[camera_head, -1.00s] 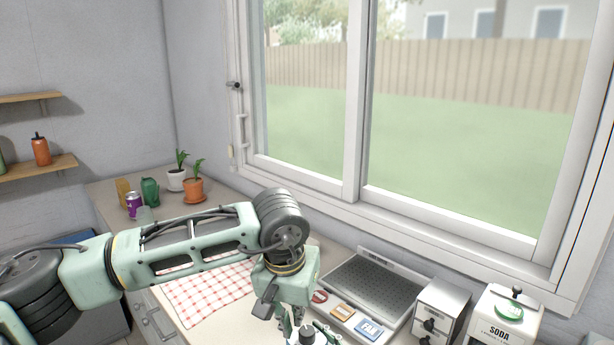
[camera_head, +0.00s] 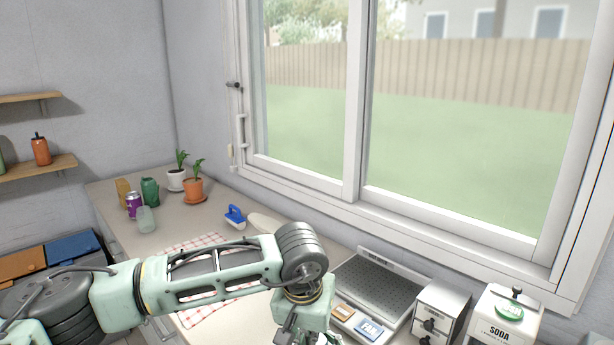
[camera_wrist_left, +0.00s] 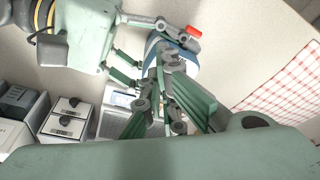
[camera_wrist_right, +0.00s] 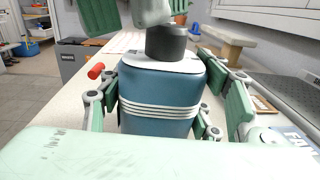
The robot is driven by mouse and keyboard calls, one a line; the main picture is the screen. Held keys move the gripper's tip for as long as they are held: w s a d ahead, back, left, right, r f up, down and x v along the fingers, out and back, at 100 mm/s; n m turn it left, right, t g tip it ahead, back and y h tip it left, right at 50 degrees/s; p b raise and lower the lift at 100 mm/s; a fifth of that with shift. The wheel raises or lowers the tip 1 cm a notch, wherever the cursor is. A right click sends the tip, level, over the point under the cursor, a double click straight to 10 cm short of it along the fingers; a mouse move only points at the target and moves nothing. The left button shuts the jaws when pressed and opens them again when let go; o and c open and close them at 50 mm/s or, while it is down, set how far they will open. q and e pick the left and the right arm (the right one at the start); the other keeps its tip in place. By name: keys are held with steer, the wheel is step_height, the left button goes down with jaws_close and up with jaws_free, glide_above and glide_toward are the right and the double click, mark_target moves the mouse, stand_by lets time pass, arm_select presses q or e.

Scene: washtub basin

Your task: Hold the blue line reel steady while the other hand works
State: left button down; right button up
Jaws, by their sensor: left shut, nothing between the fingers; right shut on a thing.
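The line reel (camera_wrist_right: 160,100) has a blue body with white bands, a white top and a dark knob (camera_wrist_right: 166,42). It stands upright in the right wrist view, with a red crank grip (camera_wrist_right: 96,71) at its left. My right gripper (camera_wrist_right: 162,118) is shut on the reel, a finger on each side. In the left wrist view, the reel (camera_wrist_left: 152,48) is partly hidden behind my left gripper (camera_wrist_left: 168,62), which is shut and empty close over its top. I cannot tell if they touch. In the head view, my left arm hides the reel.
A red checked cloth (camera_head: 195,243) lies on the counter. A blue brush (camera_head: 235,216), plants and cans stand farther back.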

arm_select(q)
steer(key=shift+f, duration=0.4)
steer(key=shift+w+a+f, duration=0.1)
steer(key=shift+w, duration=0.2)
stand_by(0.5)
steer(key=shift+a, duration=0.3)
steer(key=shift+w+a, duration=0.1)
steer(key=shift+a, duration=0.35)
steer(key=shift+w+a, duration=0.2)
steer(key=shift+a, duration=0.15)
steer(key=shift+w, duration=0.15)
steer(key=shift+a, duration=0.15)
